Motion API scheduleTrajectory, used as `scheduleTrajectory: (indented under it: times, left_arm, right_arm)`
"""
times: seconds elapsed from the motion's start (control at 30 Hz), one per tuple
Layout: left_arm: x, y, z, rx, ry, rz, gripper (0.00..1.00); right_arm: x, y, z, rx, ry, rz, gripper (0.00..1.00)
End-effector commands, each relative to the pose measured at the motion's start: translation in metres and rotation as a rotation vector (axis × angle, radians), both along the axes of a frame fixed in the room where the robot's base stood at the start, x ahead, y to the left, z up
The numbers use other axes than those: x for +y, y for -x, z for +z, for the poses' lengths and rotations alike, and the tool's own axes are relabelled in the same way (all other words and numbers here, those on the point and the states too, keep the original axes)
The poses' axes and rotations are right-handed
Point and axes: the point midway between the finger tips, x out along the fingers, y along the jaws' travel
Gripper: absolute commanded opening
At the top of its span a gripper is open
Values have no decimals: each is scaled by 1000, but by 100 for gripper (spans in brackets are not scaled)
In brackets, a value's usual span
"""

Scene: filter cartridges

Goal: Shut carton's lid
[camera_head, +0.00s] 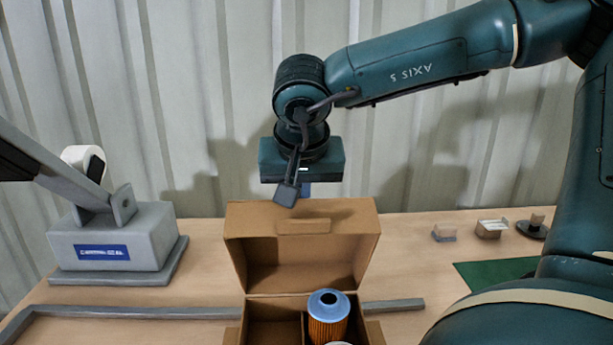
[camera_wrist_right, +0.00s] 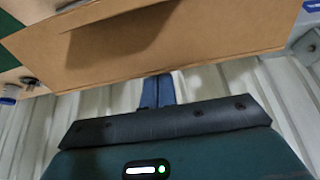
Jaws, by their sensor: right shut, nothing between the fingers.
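The brown cardboard carton (camera_head: 235,334) stands open at the front middle of the table. Its lid (camera_head: 345,240) is raised, leaning back, with a tuck flap at its top. An orange filter cartridge (camera_head: 327,318) with a blue top stands inside, in the right compartment. My right gripper (camera_head: 306,190) is shut and empty, just above and behind the lid's top edge. In the right wrist view the shut fingers (camera_wrist_right: 158,92) point at the lid panel (camera_wrist_right: 200,40), close to its edge; I cannot tell whether they touch. My left gripper is not in view.
A grey lever device (camera_head: 110,240) stands at left. A grey bar (camera_head: 150,312) lies on the table, running behind the carton. Small items (camera_head: 490,228) and a green mat (camera_head: 495,272) are at right. A corrugated wall (camera_head: 420,120) stands close behind.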

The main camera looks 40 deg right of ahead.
Motion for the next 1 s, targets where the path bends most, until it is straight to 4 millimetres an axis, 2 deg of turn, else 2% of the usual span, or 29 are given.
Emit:
scheduleTrajectory:
  times: [0.07,0.1,0.67,0.77,1.0]
  left_arm:
    - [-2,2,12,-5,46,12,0]
    - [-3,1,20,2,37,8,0]
    - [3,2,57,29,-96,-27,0]
    - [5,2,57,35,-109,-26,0]
    - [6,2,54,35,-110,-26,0]
  right_arm:
    - [0,0,0,0,0,0,0]
    - [-1,-1,14,-2,0,0,0]
    - [-12,-14,97,0,-1,-1,0]
    - [-13,-15,103,1,-1,0,0]
    - [-13,-15,100,0,0,0,0]
